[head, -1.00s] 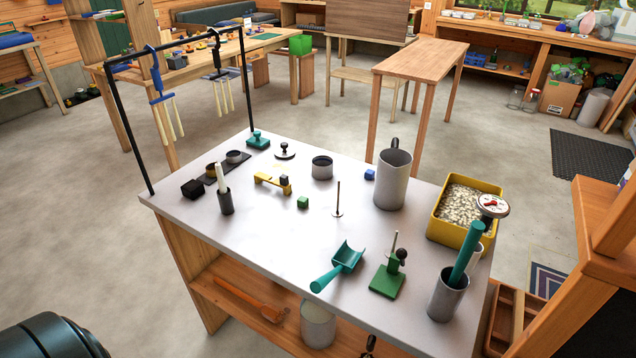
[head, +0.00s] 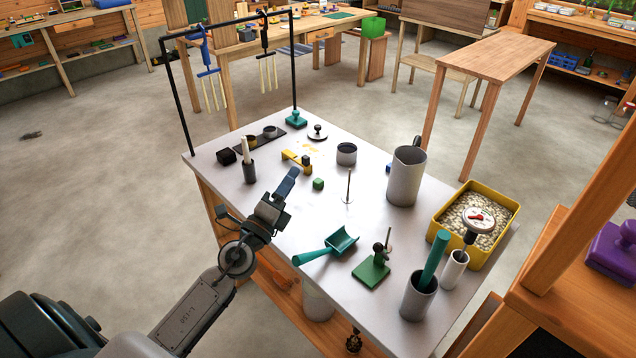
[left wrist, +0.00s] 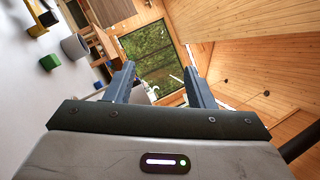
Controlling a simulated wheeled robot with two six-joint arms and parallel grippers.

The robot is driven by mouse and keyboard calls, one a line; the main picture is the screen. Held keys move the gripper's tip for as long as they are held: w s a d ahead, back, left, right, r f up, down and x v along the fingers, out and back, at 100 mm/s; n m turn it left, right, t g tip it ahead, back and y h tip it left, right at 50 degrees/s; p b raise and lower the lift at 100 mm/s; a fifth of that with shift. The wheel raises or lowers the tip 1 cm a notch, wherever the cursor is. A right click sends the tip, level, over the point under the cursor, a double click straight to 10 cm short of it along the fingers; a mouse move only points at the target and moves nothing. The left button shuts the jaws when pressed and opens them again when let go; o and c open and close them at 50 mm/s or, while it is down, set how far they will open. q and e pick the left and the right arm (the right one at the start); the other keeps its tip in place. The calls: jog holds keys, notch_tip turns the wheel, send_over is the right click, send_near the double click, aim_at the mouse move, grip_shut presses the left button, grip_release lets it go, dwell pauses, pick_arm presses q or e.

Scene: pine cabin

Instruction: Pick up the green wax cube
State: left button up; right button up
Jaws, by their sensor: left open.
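The green wax cube (head: 318,184) sits on the grey tabletop, just right of the yellow piece. It also shows near the left edge of the left wrist view (left wrist: 50,62). My left gripper (head: 288,182) is over the table's front left part, left of the cube and apart from it. Its two fingers stand apart in the left wrist view (left wrist: 160,80), with nothing held between them. My right gripper is in neither view.
A yellow piece (head: 293,158), a grey cup (head: 346,154), a thin upright rod (head: 348,186) and a teal scoop (head: 330,245) surround the cube. A dark holder with a candle (head: 248,170) stands left of my gripper. A tall metal pitcher (head: 405,178) is to the right.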

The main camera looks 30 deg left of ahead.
pick_arm(q)
jog(key=w+d+f+m+g+h, duration=0.25)
jog(key=w+m+g+h, duration=0.2)
jog(key=m, duration=0.55)
jog(key=m+g+y, duration=0.2)
jog(key=m+g, duration=0.2)
jog(key=m, duration=0.1)
send_near(315, 189)
jog(key=r, duration=0.2)
jog(key=d+r, duration=0.1)
jog(key=shift+s+d+r, duration=0.1)
jog(key=shift+s+r, duration=0.25)
jog(key=shift+s, duration=0.05)
jog(key=shift+w+a+f+y, duration=0.2)
jog(key=shift+a+f+y, duration=0.05)
jog(key=x, duration=0.5)
jog(key=shift+w+f+p, duration=0.1)
jog(key=shift+p, duration=0.3)
jog(key=shift+w+f+p, duration=0.1)
jog(key=shift+w+p, duration=0.2)
jog(key=shift+w, duration=0.25)
jog(key=x, duration=0.4)
jog(key=shift+a+f+p, duration=0.1)
jog(key=shift+f+p, duration=0.15)
jog(key=shift+p, duration=0.1)
